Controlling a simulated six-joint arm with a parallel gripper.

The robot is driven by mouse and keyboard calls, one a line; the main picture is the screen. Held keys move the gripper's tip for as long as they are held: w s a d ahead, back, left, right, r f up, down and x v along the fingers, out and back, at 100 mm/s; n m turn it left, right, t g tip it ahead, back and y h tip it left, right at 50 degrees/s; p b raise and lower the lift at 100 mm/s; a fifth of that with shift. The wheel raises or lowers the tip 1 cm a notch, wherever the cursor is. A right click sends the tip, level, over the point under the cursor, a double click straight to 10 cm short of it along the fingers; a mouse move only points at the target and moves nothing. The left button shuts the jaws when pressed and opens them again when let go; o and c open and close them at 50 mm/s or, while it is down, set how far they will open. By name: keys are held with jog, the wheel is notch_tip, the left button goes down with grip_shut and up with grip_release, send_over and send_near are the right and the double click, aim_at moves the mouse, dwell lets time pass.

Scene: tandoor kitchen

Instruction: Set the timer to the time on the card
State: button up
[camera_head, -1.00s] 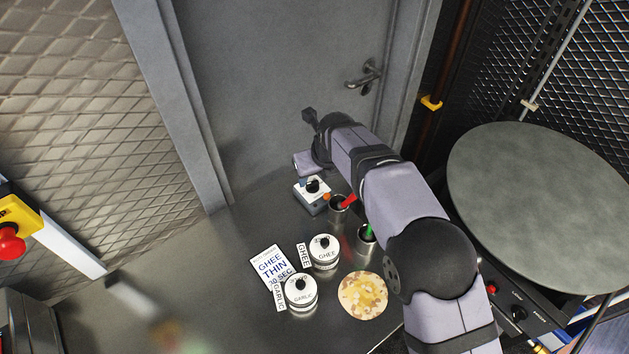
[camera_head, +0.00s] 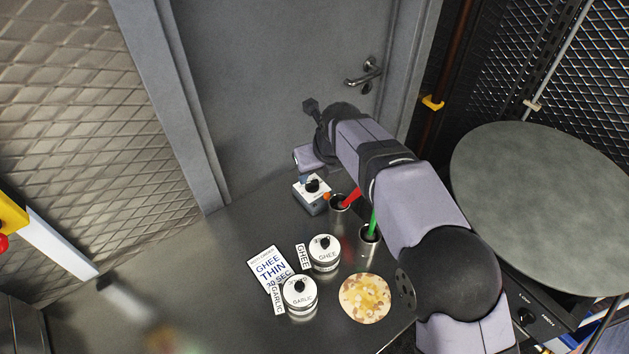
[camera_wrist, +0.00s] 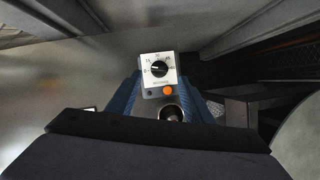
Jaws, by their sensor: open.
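The timer (camera_head: 311,195) is a small white-faced box with a black knob and an orange button, at the back of the steel counter. In the wrist view the timer (camera_wrist: 158,84) shows its dial numbers; the knob mark seems toward the left, near 0, but is small.
A ghee jar (camera_head: 325,256) and a garlic jar (camera_head: 300,297) stand beside the card. Metal cups hold a red-handled tool (camera_head: 350,198) and a green-handled tool (camera_head: 374,222). A flatbread (camera_head: 366,298) lies in front. A door (camera_head: 270,80) is behind; a round plate (camera_head: 540,200) is at right.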

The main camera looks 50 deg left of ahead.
aim_at(312, 182)
jog(key=shift+w+a+f+n+b, duration=0.2)
jog(key=shift+a+n+b, duration=0.15)
jog(key=shift+b, duration=0.2)
jog(key=n, duration=1.1)
jog(key=r+n, duration=0.1)
jog(key=n, duration=1.1)
jog(key=d+n, duration=0.1)
jog(key=n, duration=1.1)
jog(key=shift+s+r, duration=0.25)
jog(key=shift+p+x, duration=1.6)
jog(key=shift+x, duration=2.05)
